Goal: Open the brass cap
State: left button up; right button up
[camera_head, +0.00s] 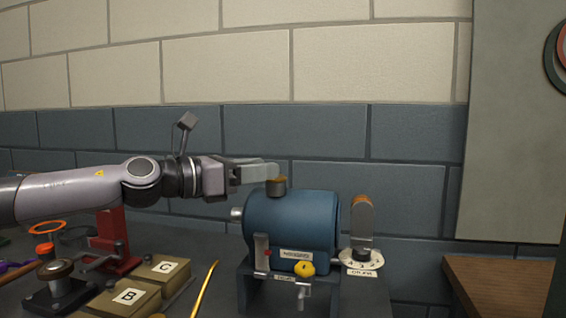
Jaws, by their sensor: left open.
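A blue cylindrical casing (310,222) lies on its side on a dark stand in the camera_head view. On its top is a short dark neck with a brass-coloured top (277,182), which looks like the brass cap. My left gripper (266,173) reaches in from the left, level, with its grey fingertips at the cap's upper left. The fingers overlap each other in this view, and I cannot tell whether they touch the cap. The gripper is open and holds nothing that I can see. My right gripper is not in view.
A yellow knob (304,269) sits on the casing's front, with a lever beside it. A white dial (361,262) with an upright grey plate stands at right. Boxes labelled B (128,297) and C (163,269), a red stand and a yellow rod (206,287) lie left. A wooden surface is far right.

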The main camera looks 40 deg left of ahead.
aim_at(283, 176)
pick_arm(q)
jog(key=shift+p+x, duration=0.55)
jog(key=shift+x, duration=0.3)
jog(key=shift+p+x, duration=0.95)
jog(key=shift+x, duration=0.25)
jog(key=shift+w+d+p, duration=0.15)
jog(key=shift+w+p, duration=0.15)
jog(key=shift+w, duration=0.3)
jog(key=shift+w+p, duration=0.15)
jog(key=shift+p, duration=0.15)
grip_shut()
